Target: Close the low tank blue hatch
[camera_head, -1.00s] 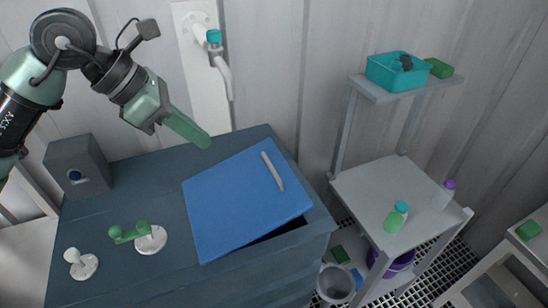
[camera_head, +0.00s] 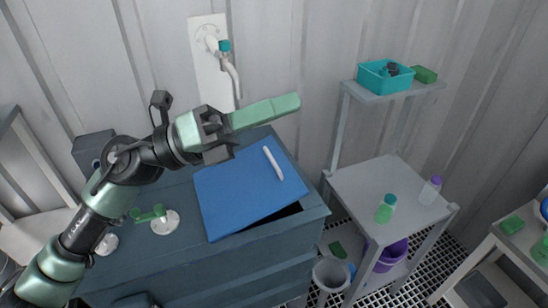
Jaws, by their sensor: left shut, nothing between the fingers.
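The blue hatch (camera_head: 240,199) is a flat blue panel with a pale bar handle (camera_head: 273,163) near its right side. It lies tilted over the opening of the low dark blue-grey tank (camera_head: 240,255). A dark gap shows under its front right edge, so it is ajar. My left gripper (camera_head: 297,103) is shut and empty. It appears above the hatch's far edge, with its green fingers pointing right; I cannot tell how high. It does not appear to touch the handle. My right gripper is not in view.
A green valve handle (camera_head: 148,214) on a white base stands left of the hatch. A pipe with a teal cap (camera_head: 224,46) is on the wall behind. A grey shelf (camera_head: 385,187) with bottles and a teal bin (camera_head: 384,79) stands to the right.

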